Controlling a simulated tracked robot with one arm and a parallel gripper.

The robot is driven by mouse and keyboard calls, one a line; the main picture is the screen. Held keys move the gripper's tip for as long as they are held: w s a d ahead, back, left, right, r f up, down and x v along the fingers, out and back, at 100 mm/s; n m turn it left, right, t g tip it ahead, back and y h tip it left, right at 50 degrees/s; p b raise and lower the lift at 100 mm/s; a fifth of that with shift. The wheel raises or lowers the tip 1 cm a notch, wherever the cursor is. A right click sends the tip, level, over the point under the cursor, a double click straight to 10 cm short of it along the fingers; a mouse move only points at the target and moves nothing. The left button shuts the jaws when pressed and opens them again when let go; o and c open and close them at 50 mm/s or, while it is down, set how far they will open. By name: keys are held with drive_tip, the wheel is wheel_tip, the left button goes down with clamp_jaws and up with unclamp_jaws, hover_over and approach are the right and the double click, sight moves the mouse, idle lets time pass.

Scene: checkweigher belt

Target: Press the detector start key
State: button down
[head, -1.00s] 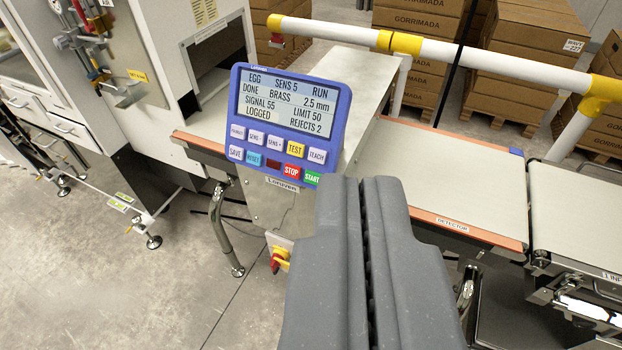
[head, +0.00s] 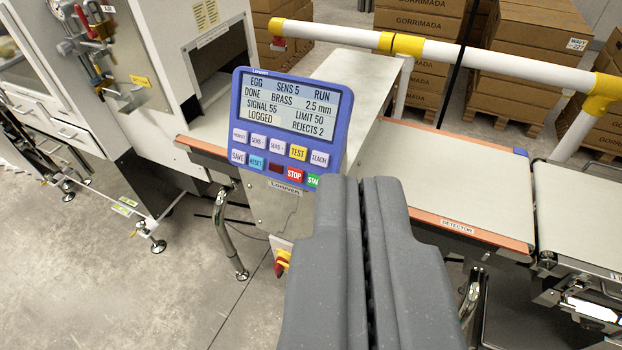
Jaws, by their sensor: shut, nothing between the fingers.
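The blue detector panel (head: 348,100) stands left of the picture's middle. Its screen (head: 290,107) reads EGG, SENS 5, RUN, DONE, BRASS 2.5 mm, SIGNAL 55, LIMIT 50, LOGGED, REJECTS 2. The green start key (head: 313,181) is at the lower right of the keys, its right part hidden behind my gripper. The red STOP key (head: 294,174) is just left of it, and the yellow TEST key (head: 298,152) is above. My gripper (head: 368,182) is shut and empty, its tips at the panel's lower right corner in the picture. I cannot tell whether it touches the key.
The detector belt (head: 460,175) runs to the right behind my gripper, with another belt (head: 580,215) beyond it. A white and yellow rail (head: 450,52) crosses behind. A red and yellow switch (head: 282,262) is below the panel. Boxes (head: 525,65) stand at the back.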

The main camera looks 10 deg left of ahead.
sight(316, 181)
drive_tip(key=w+a+f+m+t+y+b, duration=0.1)
drive_tip(key=w+a+f+m, duration=0.3)
drive_tip(key=w+f+m, duration=0.4)
drive_tip(key=w+a+f+m+t+y+b, duration=0.1)
drive_tip(key=w+a+f+m+t+y, duration=0.1)
drive_tip(key=w+f+m, duration=0.7)
drive_tip(key=w+a+f, duration=0.1)
drive_tip(key=w+f, duration=0.2)
drive_tip(key=f, duration=0.4)
drive_tip(key=w+a+f+t, duration=0.1)
drive_tip(key=w+f, duration=0.2)
drive_tip(key=f, duration=0.4)
drive_tip(key=shift+w+m+b, duration=0.2)
drive_tip(key=shift+m+b, duration=0.1)
drive_tip(key=shift+b, duration=0.1)
drive_tip(key=shift+d+f, duration=0.1)
drive_tip(key=w+d+f+b, duration=0.1)
drive_tip(key=w+d+f, duration=0.1)
drive_tip(key=w+f, duration=0.2)
drive_tip(key=w, duration=0.3)
drive_tip(key=shift+w+d, duration=0.15)
drive_tip(key=shift+d, duration=0.15)
drive_tip(key=shift+w+b, duration=0.1)
drive_tip(key=shift+b, duration=0.25)
drive_tip(key=shift+w+d, duration=0.15)
drive_tip(key=shift+w, duration=0.1)
